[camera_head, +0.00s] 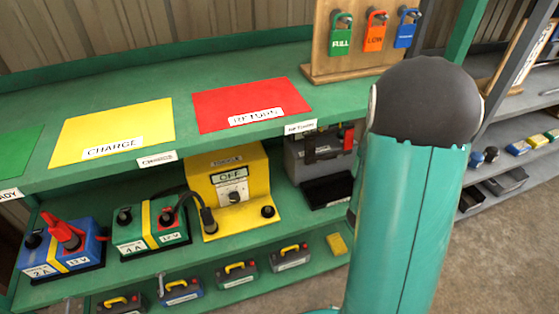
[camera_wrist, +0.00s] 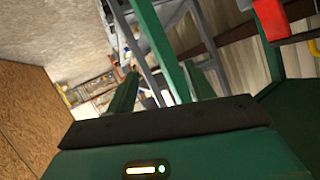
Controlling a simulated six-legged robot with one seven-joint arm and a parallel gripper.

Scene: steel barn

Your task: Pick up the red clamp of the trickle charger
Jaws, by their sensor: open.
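The red clamp (camera_head: 63,231) sits on top of the blue box (camera_head: 47,262) marked 2 A 12 V, at the lower left of the head view. Its handles point up and left. The yellow charger (camera_head: 228,187) stands on the same shelf to the right, with its dial labelled OFF. A black cable runs from beside it to the green box (camera_head: 150,228) marked 4 A 12 V. My gripper (camera_wrist: 161,88) shows in the wrist view with its fingers apart and nothing between them. The clamp is not recognisable in the wrist view.
Above is a green shelf with a yellow CHARGE mat (camera_head: 112,128) and a red RETURN mat (camera_head: 250,104). A wooden board (camera_head: 355,45) holds padlocks at the back. Several small batteries (camera_head: 235,275) line the lower shelf. My arm covers the right middle of the head view.

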